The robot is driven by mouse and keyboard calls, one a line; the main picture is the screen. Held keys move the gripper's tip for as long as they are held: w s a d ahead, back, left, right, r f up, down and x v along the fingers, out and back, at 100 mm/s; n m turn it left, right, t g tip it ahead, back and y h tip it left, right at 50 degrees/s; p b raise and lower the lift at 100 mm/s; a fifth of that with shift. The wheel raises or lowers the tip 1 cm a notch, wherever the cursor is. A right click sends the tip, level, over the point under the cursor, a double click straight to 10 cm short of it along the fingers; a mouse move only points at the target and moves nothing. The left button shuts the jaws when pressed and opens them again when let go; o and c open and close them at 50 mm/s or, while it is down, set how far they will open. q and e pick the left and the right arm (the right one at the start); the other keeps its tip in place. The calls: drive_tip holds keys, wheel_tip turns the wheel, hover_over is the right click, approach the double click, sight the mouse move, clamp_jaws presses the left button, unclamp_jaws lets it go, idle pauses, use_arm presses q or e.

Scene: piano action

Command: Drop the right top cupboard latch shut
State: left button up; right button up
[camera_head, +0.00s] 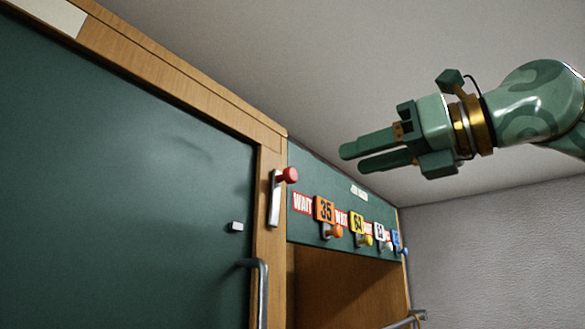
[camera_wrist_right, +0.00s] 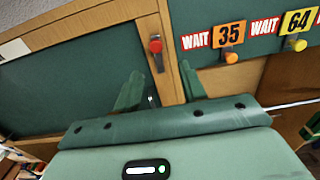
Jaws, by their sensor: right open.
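The latch (camera_head: 274,202) is a pale metal bar with a red knob (camera_head: 290,175) at its upper end, on the wooden post right of a big green door panel (camera_head: 120,170). The bar stands nearly upright, knob up. A small pale piece (camera_head: 236,226) sits on the door left of the bar. My right gripper (camera_head: 352,158) is open and empty, fingers pointing left, up and to the right of the knob in the head view. In the right wrist view the red knob (camera_wrist_right: 155,45) shows beyond and between the two fingers (camera_wrist_right: 160,88), apart from them. My left gripper is out of view.
Right of the post, a green board (camera_head: 350,200) carries WAIT labels, number plates and several coloured knobs, such as an orange one (camera_head: 336,231), above an open wooden recess (camera_head: 340,285). A grey bar handle (camera_head: 262,290) juts from the door below the latch.

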sight(294, 173)
drive_tip(key=p+x, duration=0.1)
drive_tip(key=x, duration=0.1)
drive_tip(key=p+x, duration=0.1)
drive_tip(key=x, duration=0.1)
drive_tip(key=s+x, duration=0.1)
drive_tip(key=x, duration=0.1)
drive_tip(key=shift+w+a+r+p, duration=0.3)
drive_tip(key=shift+a+r+p, duration=0.1)
drive_tip(key=shift+a, duration=0.25)
drive_tip(key=p+x, duration=0.1)
drive_tip(key=x, duration=0.1)
drive_tip(key=p+x, duration=0.1)
drive_tip(key=x, duration=0.2)
drive_tip(key=shift+w+a+f, duration=0.1)
drive_tip(key=shift+w+f, duration=0.1)
drive_tip(key=shift+w, duration=0.2)
drive_tip(key=shift+s, duration=0.15)
clamp_jaws()
